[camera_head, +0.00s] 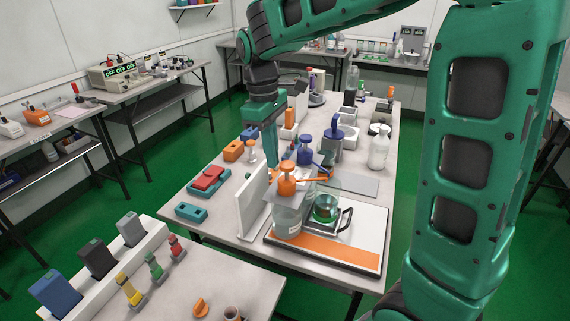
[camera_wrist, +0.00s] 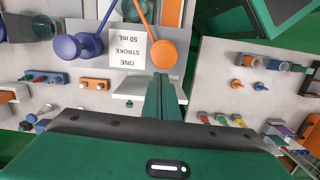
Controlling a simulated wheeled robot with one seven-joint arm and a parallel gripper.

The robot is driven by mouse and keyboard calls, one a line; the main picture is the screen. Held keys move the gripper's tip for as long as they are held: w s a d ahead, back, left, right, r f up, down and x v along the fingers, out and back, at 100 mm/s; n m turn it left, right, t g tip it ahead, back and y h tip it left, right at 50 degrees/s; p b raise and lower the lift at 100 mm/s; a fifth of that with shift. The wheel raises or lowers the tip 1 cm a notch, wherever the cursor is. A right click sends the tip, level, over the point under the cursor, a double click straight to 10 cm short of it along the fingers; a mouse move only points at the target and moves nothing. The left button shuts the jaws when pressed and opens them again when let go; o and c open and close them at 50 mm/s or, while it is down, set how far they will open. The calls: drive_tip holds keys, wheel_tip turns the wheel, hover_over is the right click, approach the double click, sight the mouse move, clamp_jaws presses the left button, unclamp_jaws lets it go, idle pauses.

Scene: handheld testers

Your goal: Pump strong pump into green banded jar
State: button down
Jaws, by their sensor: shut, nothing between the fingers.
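An orange-headed pump (camera_head: 287,184) sits on a large clear bottle (camera_head: 288,218) near the table's front. A clear jar with a green band (camera_head: 326,208) stands just right of it, partly behind the bottle. A blue-headed pump bottle (camera_head: 305,152) stands further back. My gripper (camera_head: 271,163) points down behind and left of the orange pump, shut and empty. In the wrist view my shut fingers (camera_wrist: 164,98) are near the orange pump head (camera_wrist: 161,52), apparently not touching it. The blue pump head (camera_wrist: 68,47) is to the left there, and a card (camera_wrist: 127,50) reads "ONE STROKE 50 ML".
A white upright panel (camera_head: 252,204) stands left of the orange pump bottle. A white board with an orange strip (camera_head: 328,248) lies beneath bottle and jar. A blue-topped device (camera_head: 337,132) and white bottle (camera_head: 379,148) stand behind. A red and teal case (camera_head: 209,180) lies left.

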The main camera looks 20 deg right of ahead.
wheel_tip(320, 180, up, 11)
drive_tip(key=w, duration=0.1)
drive_tip(key=shift+a+f, duration=0.2)
drive_tip(key=shift+a, duration=0.15)
idle(1.1)
drive_tip(key=s+d+f+m, duration=0.3)
drive_tip(key=s+d+m, duration=0.1)
drive_tip(key=s+d, duration=0.35)
drive_tip(key=s+d+f+m, duration=0.4)
drive_tip(key=s+d, duration=0.3)
drive_tip(key=d, duration=0.2)
drive_tip(key=s+d+f+m, duration=0.1)
drive_tip(key=s+f+m, duration=0.2)
drive_tip(key=s, duration=0.3)
drive_tip(key=s+d+f+m+y, duration=0.1)
drive_tip(key=s+d+f+m, duration=0.1)
drive_tip(key=s+f, duration=0.3)
drive_tip(key=shift+s+d+m+t, duration=0.35)
drive_tip(key=shift+s+m, duration=0.55)
drive_tip(key=shift+s, duration=0.3)
